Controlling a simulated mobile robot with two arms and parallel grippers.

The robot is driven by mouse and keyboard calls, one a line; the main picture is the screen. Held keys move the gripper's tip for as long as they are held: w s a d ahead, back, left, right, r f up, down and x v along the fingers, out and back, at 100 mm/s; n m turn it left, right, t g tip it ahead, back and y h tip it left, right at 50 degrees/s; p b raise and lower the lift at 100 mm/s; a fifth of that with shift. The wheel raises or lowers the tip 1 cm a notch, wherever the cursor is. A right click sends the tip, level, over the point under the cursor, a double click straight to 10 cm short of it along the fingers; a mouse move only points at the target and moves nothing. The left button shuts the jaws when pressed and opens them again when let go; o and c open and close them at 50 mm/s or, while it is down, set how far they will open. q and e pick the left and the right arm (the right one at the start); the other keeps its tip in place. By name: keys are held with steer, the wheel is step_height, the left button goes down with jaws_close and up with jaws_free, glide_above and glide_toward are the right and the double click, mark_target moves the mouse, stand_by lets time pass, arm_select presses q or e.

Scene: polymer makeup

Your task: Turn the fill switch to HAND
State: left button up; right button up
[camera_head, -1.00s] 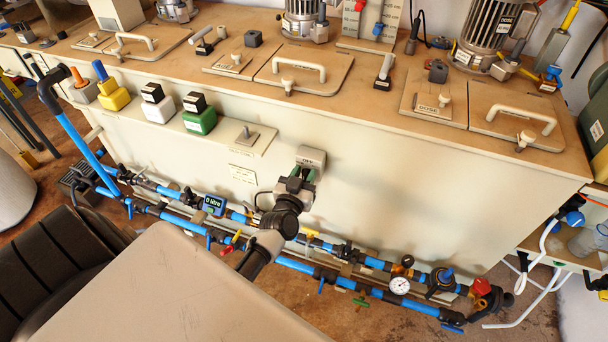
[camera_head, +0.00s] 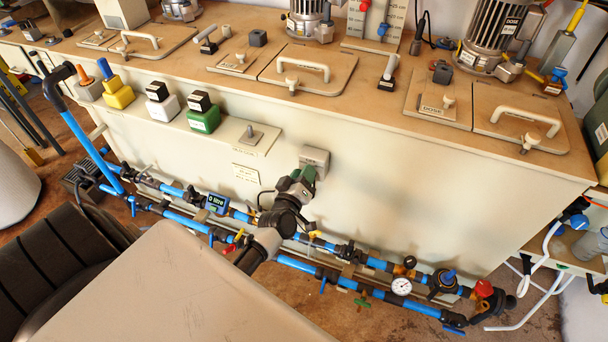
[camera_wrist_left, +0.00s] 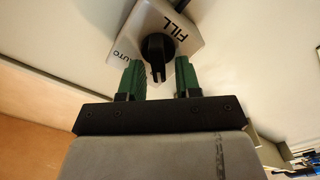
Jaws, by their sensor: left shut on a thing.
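The fill switch is a grey box (camera_head: 315,157) on the front of the pale tank. In the left wrist view its plate (camera_wrist_left: 185,22) reads FILL, with part of AUTO at the left; no HAND label can be read. Its black knob (camera_wrist_left: 157,48) sits in the middle of the plate, with its grip toward my gripper. My left gripper (camera_head: 301,183) is at the box, its green fingers on both sides of the knob, shut on it. The fingers (camera_wrist_left: 157,68) also show in the left wrist view. In the head view the gripper hides the knob. My right gripper is out of view.
Blue pipes (camera_head: 180,216) with valves and a gauge (camera_head: 401,287) run low along the tank front, below my left arm. The tank front to the right (camera_head: 420,200) is clear.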

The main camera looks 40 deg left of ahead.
arm_select(q)
steer(key=shift+f+n, duration=0.1)
steer(key=shift+n, duration=0.6)
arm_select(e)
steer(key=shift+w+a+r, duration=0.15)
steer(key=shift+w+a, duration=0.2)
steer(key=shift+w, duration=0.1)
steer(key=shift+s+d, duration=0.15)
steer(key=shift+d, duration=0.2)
arm_select(q)
steer(key=o, duration=0.5)
steer(key=shift+a, duration=0.1)
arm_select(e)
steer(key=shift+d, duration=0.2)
arm_select(q)
steer(key=shift+o, duration=0.2)
steer(key=v, duration=1)
steer(key=shift+s+p, duration=0.35)
steer(key=shift+s, duration=0.05)
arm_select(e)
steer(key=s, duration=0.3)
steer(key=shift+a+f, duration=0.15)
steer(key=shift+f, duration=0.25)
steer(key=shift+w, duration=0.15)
